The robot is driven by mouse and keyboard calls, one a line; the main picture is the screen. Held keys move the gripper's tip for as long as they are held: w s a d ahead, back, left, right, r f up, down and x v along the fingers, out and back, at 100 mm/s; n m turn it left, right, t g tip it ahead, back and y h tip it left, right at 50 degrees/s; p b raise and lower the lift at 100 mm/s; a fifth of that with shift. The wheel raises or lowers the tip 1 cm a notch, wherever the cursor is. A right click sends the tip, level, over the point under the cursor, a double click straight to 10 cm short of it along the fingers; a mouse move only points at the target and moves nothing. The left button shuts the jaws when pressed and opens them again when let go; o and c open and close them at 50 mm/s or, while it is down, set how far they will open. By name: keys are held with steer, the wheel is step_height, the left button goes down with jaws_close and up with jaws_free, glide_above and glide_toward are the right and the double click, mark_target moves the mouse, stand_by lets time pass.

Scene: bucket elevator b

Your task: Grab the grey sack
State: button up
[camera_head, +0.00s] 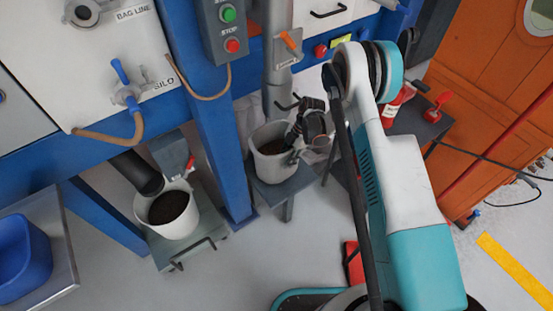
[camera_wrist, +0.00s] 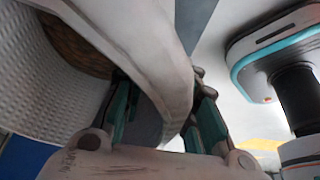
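The pale grey sack (camera_head: 268,165) stands upright and open on a small grey stand under the metal spout, with dark brown material inside. In the wrist view its woven wall (camera_wrist: 45,85) fills the left, and its thick rim runs down across the middle. My gripper (camera_head: 297,132) is at the sack's right rim. In the wrist view my gripper's fingers (camera_wrist: 163,100) are spread apart, one on each side of the rim, with a gap showing. The left fingertip is partly hidden by the rim, so contact there is unclear.
A second pale open sack (camera_head: 172,222) with dark contents stands on a grey platform at left. A blue post (camera_head: 218,130) rises between the two sacks. A dark side table (camera_head: 405,120) with red items stands at right. A blue bin (camera_head: 20,262) sits at far left.

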jaws_close()
steer(key=shift+r, duration=0.2)
stand_by(0.3)
